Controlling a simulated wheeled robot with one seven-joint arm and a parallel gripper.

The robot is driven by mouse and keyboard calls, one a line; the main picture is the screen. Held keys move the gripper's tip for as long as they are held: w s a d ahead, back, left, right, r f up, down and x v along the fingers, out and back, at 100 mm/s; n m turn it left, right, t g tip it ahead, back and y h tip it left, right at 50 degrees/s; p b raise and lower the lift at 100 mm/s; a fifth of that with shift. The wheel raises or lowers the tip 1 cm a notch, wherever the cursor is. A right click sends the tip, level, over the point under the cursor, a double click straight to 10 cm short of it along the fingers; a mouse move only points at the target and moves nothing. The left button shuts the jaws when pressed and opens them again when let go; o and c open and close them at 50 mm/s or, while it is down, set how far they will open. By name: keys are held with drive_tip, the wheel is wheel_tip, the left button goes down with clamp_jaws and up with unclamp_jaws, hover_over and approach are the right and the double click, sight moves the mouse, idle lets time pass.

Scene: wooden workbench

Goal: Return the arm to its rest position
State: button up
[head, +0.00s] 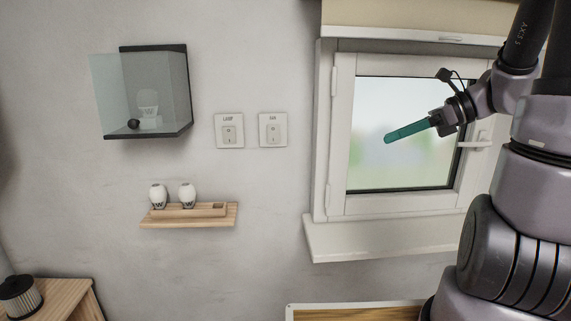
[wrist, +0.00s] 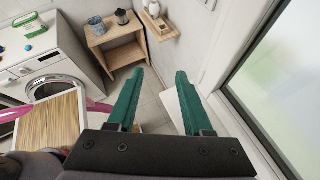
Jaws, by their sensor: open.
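My gripper (head: 389,138) has green fingers and is raised in front of the window at the right of the head view. The arm reaches in from the right edge and the fingers point left. In the wrist view, the two green fingers (wrist: 158,75) stand apart with nothing between them, so my gripper is open and empty. The fingers touch nothing that I can see.
The window (head: 405,133) has a handle (head: 475,143) close to my wrist. A small wall shelf (head: 160,223) holds two white bulb-like objects. A glass box (head: 170,90) and two switches hang on the wall. A washing machine (wrist: 60,85) and wooden side table (wrist: 110,42) stand below.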

drive_tip(key=s+r+n+t+h, duration=0.3)
drive_tip(key=s+r+n+h, duration=0.5)
drive_tip(key=n, duration=1.1)
drive_tip(key=shift+s+a+n+h, duration=0.3)
drive_tip(key=shift+s+h, duration=0.15)
drive_tip(key=shift+h, duration=0.35)
